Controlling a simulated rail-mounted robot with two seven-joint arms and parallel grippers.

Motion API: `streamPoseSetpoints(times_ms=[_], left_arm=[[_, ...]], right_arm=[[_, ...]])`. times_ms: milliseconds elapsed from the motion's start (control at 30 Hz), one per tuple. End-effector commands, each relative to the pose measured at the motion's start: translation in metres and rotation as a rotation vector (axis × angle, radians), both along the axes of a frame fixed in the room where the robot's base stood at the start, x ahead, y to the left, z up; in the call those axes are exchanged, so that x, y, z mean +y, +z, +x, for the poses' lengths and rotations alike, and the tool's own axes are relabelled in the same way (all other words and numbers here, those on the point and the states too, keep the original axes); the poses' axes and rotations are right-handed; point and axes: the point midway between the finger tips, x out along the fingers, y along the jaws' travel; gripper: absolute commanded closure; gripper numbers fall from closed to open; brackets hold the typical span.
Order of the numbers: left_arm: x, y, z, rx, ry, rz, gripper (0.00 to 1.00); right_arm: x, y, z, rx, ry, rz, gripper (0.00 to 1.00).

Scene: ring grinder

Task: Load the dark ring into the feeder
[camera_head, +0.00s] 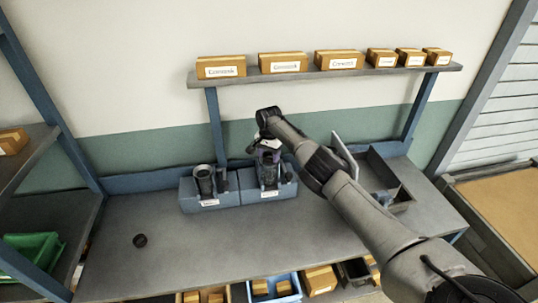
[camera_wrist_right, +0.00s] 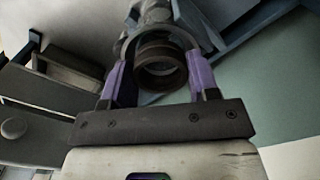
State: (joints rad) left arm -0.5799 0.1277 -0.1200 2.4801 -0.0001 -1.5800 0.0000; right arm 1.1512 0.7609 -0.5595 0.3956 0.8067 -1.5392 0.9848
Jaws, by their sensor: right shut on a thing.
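My right gripper (camera_head: 267,152) is over the right-hand of two blue-grey machine units at the back of the bench. In the right wrist view its two purple fingers (camera_wrist_right: 160,66) are shut on a dark ring (camera_wrist_right: 158,78), one finger on each side. A grey rounded part shows just behind this ring; I cannot tell if the ring is seated in it. The left unit (camera_head: 198,204) carries an upright dark cylinder. The right unit (camera_head: 256,194) is partly hidden by the gripper. Another small dark ring (camera_head: 140,241) lies on the bench at left. My left gripper is not in view.
The grey bench (camera_head: 250,240) is mostly clear in front of the units. A dark open tray (camera_head: 388,172) stands right, partly behind my right arm. A shelf (camera_head: 330,76) with several cardboard boxes hangs above. Bins with boxes sit below the front edge.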

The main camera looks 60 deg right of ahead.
Motion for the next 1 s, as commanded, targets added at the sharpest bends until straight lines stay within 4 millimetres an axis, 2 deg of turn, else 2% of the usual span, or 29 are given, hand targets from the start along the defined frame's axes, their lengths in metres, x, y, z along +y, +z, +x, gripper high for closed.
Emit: streamPoseSetpoints(times_ms=[167, 200, 500, 767, 867, 1000], left_arm=[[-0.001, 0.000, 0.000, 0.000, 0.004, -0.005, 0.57], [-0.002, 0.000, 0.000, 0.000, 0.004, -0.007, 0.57], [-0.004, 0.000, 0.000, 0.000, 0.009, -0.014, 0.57], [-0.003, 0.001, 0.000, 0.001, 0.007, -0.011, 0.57], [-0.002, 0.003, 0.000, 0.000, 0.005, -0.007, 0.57], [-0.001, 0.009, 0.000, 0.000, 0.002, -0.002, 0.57]], right_arm=[[0.000, 0.000, 0.000, 0.000, 0.000, 0.000, 0.72], [0.000, 0.000, 0.000, 0.000, 0.000, 0.000, 0.43], [0.000, 0.000, 0.000, 0.000, 0.000, 0.000, 0.16], [0.000, 0.002, 0.000, 0.000, 0.001, 0.000, 0.16], [0.000, 0.010, 0.000, -0.001, 0.001, 0.000, 0.16], [-0.001, 0.033, 0.000, -0.003, 0.000, -0.002, 0.16]])
